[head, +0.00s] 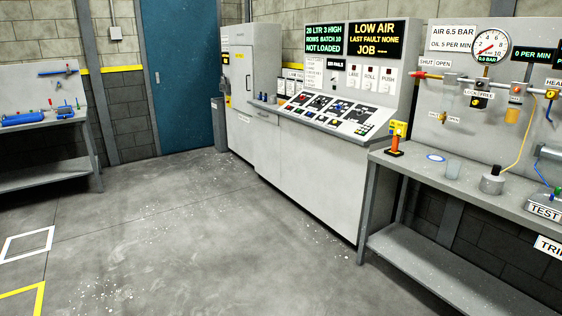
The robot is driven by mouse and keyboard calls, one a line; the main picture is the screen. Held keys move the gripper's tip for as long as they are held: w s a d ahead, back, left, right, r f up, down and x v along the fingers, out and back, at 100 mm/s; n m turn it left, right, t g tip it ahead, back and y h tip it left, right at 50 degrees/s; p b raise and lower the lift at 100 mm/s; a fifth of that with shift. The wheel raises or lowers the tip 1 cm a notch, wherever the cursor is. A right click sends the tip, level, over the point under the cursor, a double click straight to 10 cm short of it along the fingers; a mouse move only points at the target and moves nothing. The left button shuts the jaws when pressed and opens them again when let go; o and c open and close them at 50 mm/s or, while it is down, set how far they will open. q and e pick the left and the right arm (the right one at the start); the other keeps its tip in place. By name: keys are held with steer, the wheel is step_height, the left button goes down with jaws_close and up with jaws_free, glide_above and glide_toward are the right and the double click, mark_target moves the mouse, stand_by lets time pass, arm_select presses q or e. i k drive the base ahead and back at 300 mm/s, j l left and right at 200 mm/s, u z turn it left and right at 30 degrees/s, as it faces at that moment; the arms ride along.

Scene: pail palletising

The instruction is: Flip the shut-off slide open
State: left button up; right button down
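The air board (418,122) stands above the bench at the right. A sign marked SHUT and OPEN (435,62) sits at its upper left. Just below the sign a red and yellow piece (421,75) lies on the air line, towards the SHUT side; it looks like the shut-off slide, but its exact setting is too small to tell. The round gauge (490,46) has a green readout that seems to show 0.0 BAR. Neither of my grippers is in view.
The bench (470,178) below the board holds an orange-handled item (394,146), a grey cup (453,168) and a weight-like item (492,181). The control console (300,160) stands left of it, its screen (376,39) reading LOW AIR. Open floor (210,230) lies in front.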

mark_target(420, 75)
steer(key=i, duration=2.2)
steer(key=j, duration=0.1)
